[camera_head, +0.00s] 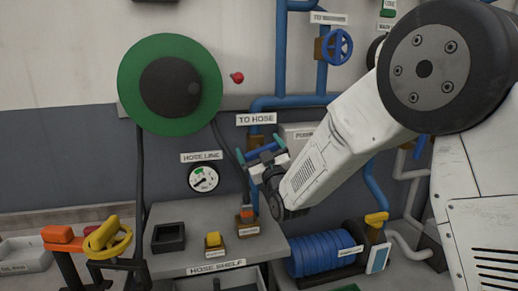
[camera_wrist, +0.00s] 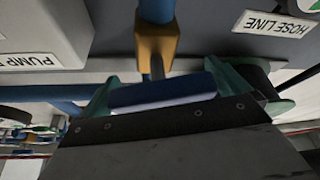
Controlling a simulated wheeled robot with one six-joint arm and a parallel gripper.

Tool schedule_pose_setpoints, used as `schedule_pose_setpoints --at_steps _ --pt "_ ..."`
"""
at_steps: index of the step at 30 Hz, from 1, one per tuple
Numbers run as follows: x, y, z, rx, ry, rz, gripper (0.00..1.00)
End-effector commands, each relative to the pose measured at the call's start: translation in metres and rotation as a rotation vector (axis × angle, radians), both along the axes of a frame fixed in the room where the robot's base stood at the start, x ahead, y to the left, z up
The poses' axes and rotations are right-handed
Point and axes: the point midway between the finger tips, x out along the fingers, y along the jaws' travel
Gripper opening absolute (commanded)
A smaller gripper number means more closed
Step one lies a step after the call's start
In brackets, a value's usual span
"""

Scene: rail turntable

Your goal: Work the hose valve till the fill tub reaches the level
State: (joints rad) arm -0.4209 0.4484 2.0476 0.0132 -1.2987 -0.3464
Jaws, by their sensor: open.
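The hose valve's brass-coloured body (camera_head: 256,142) sits on a blue pipe under the "TO HOSE" label. Its blue handle (camera_head: 262,152) shows at my gripper (camera_head: 261,149). My gripper is open, with one teal finger on each side of the handle. In the wrist view, the blue handle (camera_wrist: 160,92) lies lengthwise between the fingers of my gripper (camera_wrist: 172,88), below the valve body (camera_wrist: 156,45). I cannot tell whether the fingers touch it. The "HOSE LINE" gauge (camera_head: 203,178) is on the wall to the left. I cannot make out a fill tub or its level.
The grey hose shelf (camera_head: 190,262) below bears a black open box (camera_head: 168,237) and small yellow and orange pieces. A blue hose coil (camera_head: 322,254) stands at right. A green reel (camera_head: 170,84) and a blue handwheel (camera_head: 337,46) are on the wall.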

Motion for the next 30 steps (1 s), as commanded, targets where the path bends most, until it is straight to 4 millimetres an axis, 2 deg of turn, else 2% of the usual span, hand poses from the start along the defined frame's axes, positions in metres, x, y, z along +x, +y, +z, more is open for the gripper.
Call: schedule_pose_setpoints --at_steps 8,11,12,17,24,30 --pt "0.0021 0.0006 0.0008 0.000 0.001 0.000 1.00" --pt "0.0020 0.0007 0.0007 0.000 0.001 0.000 0.75" --pt "0.0020 0.0007 0.0007 0.000 0.001 0.000 0.72" --pt "0.0018 0.0012 0.0006 0.033 0.011 0.001 0.72" --pt "0.0022 -0.0001 0.0008 0.275 0.080 0.001 0.72" --pt "0.0026 -0.0015 0.0008 0.319 0.093 0.000 0.72"
